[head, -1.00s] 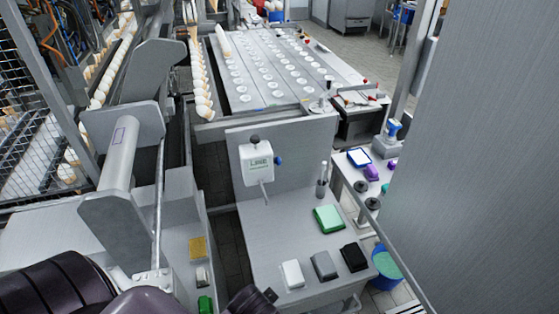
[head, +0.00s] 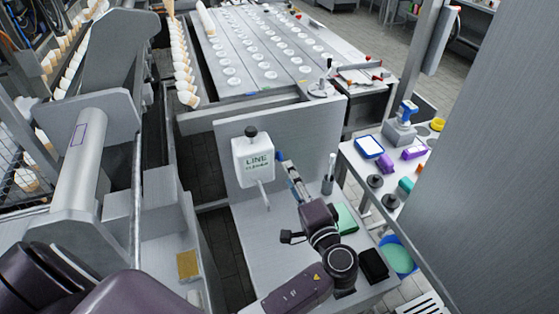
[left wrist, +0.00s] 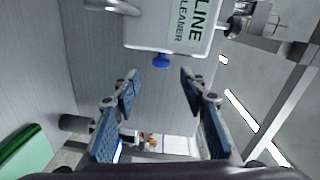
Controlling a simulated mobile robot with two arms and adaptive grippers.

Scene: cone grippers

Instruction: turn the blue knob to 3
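The blue knob (left wrist: 161,61) sticks out of the side of the white LINE CLEANER box (left wrist: 175,35) in the left wrist view. No numbers or pointer on it can be read. My right gripper is not in view.
A grey bench (head: 245,235) lies below the panel. A green box (head: 345,218) and a black box (head: 373,264) stand on it, partly behind my arm. A cup with a pen (head: 328,183) stands close right of my gripper. A black knob (head: 251,131) tops the white box.

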